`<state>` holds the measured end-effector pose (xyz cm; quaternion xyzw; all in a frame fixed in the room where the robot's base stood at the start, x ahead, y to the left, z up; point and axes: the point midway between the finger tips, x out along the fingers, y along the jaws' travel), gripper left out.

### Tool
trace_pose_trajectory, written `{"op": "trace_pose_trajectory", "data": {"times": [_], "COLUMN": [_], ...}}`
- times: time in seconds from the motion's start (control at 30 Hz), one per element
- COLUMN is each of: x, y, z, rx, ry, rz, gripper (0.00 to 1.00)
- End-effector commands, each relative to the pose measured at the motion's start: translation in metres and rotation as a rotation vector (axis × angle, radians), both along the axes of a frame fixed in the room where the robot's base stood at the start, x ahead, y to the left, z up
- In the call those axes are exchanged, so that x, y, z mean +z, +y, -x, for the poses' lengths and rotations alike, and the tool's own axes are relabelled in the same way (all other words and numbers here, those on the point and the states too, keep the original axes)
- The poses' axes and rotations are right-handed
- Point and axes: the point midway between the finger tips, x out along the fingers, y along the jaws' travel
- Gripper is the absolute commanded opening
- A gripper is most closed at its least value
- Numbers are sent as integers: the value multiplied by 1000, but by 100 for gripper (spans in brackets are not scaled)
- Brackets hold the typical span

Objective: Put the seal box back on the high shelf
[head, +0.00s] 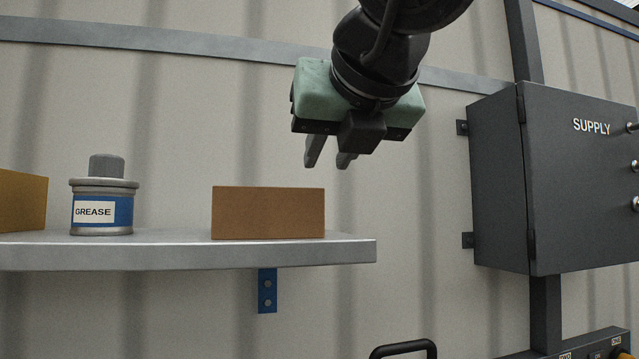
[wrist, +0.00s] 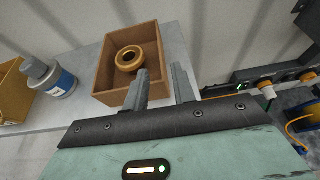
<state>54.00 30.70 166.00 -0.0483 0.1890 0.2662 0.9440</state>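A brown open-topped box, which looks like the seal box (head: 267,213), sits upright on the grey high shelf (head: 190,257), near the shelf's right end. In the wrist view the box (wrist: 113,97) has a golden-brown ring (wrist: 128,58) inside it. My gripper (head: 329,163) is above the box and a little to its right in the head view, apart from it. Its two fingers (wrist: 161,75) are spread with nothing between them. In the wrist view one fingertip overlaps the box's near right edge, and the ring's lower edge is partly covered.
A grease can (head: 102,197) stands left of the box, with another tan box (head: 20,201) at the far left. A dark supply cabinet (head: 560,180) is on the wall at right. The wall above the shelf is clear apart from a rail. A black handle (head: 403,347) shows below.

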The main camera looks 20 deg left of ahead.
Motion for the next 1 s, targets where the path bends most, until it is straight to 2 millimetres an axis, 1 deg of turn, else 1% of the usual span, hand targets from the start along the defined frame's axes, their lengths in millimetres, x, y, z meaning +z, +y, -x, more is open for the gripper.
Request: {"op": "trace_pose_trajectory", "data": {"times": [0.1, 0.27, 0.87, 0.97, 1.0], "x": [6, 10, 10, 2, -3], "y": [-8, -12, -13, -25, -33], "z": [13, 20, 21, -5, -20], "rx": [0, 1, 1, -15, -21], "ry": [-1, 0, 0, -81, -134], "rz": [-2, 0, 0, 79, 133], "gripper": [26, 26, 26, 26, 26]}}
